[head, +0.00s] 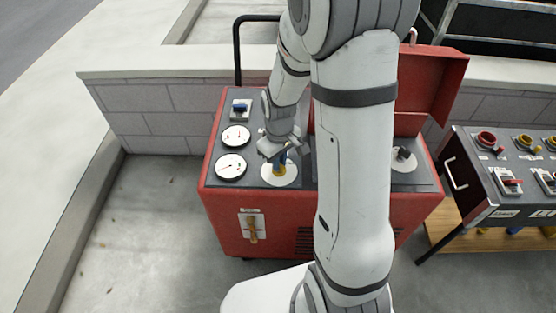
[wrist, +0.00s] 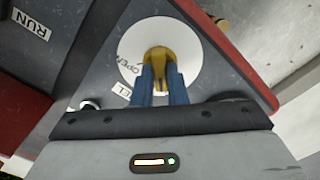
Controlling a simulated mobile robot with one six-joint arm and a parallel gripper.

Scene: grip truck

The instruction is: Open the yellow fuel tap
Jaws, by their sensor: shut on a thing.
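The yellow fuel tap (wrist: 159,56) sits on a round white plate (wrist: 135,42) with the word OPEN on it. In the head view my gripper (head: 279,163) hides most of the tap. How far the tap is turned is not clear.
The red machine (head: 225,205) has two gauges (head: 231,166), a blue switch (head: 239,108) and a yellow-orange handle on its front (head: 252,229). My arm hides part of its panel. A dark control table (head: 480,180) stands to the right. A block wall (head: 150,113) is behind.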

